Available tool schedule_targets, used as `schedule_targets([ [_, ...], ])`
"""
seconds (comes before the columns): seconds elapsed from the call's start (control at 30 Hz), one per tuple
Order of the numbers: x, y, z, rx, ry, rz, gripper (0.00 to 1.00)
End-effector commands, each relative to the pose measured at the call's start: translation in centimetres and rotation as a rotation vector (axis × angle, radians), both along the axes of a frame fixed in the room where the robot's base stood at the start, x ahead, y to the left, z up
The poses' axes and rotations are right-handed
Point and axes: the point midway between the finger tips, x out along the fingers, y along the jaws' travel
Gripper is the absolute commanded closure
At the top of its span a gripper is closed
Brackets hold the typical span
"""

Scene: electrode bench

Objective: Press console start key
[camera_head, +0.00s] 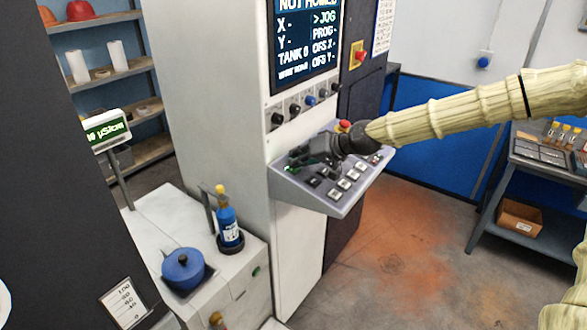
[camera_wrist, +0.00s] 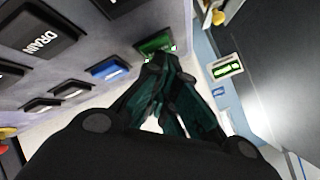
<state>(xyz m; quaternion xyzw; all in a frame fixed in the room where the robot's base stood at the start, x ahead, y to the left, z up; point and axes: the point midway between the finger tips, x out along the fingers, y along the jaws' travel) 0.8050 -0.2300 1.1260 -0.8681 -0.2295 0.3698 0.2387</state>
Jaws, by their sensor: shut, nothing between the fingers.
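The console (camera_head: 337,203) is a sloped grey panel with several keys, below a screen on a tall white cabinet. A green key (camera_head: 291,169) sits at the panel's left end; it also shows in the wrist view (camera_wrist: 155,43), and I take it for the start key, though its label is not readable. My gripper (camera_head: 300,158) is over the left part of the panel with its fingers shut and empty. In the wrist view the fingertips (camera_wrist: 160,62) are right at the green key's edge; I cannot tell whether they touch it.
A blue key (camera_wrist: 108,68) and a black DRAIN key (camera_wrist: 42,35) are close by on the panel. A red knob (camera_head: 344,125) stands at the panel's back, near my arm. A blue bottle (camera_head: 228,222) and a blue pot (camera_head: 183,268) stand on the lower white bench at left.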

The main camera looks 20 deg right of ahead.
Motion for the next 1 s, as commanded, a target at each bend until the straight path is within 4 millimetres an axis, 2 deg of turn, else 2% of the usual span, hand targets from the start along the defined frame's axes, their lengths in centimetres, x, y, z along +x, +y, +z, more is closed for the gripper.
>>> schedule_targets([
  [0.23, 0.0, 0.0, 0.1, 0.000, 0.001, 0.001, 1.00],
  [0.57, -0.3, -0.2, 1.5, 0.001, 0.001, -0.001, 1.00],
  [1.0, -0.3, -0.3, 1.8, 0.000, 0.000, 0.000, 1.00],
])
